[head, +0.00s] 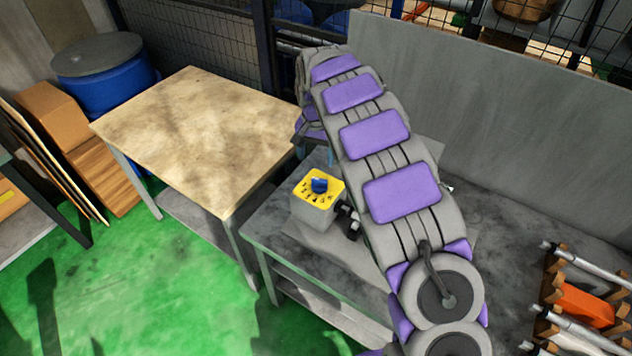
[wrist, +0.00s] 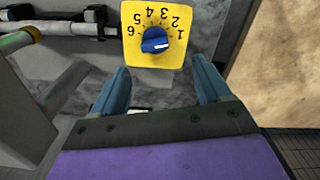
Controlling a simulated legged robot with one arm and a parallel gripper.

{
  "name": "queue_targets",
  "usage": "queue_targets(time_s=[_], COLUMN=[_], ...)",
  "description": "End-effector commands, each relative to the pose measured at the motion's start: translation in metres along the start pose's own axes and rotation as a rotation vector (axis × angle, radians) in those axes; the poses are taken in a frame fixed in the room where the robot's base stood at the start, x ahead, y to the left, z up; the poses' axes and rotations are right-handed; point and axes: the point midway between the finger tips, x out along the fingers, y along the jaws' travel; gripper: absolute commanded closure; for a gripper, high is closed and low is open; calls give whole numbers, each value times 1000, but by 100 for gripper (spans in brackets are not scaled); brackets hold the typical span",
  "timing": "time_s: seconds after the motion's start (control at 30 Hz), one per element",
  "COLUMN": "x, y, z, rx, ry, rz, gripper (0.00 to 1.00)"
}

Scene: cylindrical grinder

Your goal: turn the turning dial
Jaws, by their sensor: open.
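The turning dial (head: 319,185) is a blue knob on the yellow numbered face (head: 328,198) of a small grey box (head: 310,213) on the grey table. In the wrist view the blue dial (wrist: 155,40) is near the top centre, with its white pointer line toward the right, near the number 1. My gripper (wrist: 160,78) is open and empty. Its two blue fingers are spread below the yellow face in that view, apart from the dial.
A wooden-topped table (head: 195,130) stands left of the grey table (head: 290,250). A grey wall (head: 480,110) closes off the back right. A rack with an orange part (head: 585,305) is at the lower right. Green floor (head: 130,270) is open at the left front.

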Motion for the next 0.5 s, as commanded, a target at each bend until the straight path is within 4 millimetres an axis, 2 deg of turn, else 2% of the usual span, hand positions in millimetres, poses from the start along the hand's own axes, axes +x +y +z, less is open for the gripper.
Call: queue_targets(time_s=[0.03, 0.2, 0.5], x=[13, 45, 97], y=[3, 5, 1], z=[0, -1, 1], rx=[2, 1, 1], ry=[-5, -3, -2], rz=[1, -1, 2], gripper=[23, 23, 23])
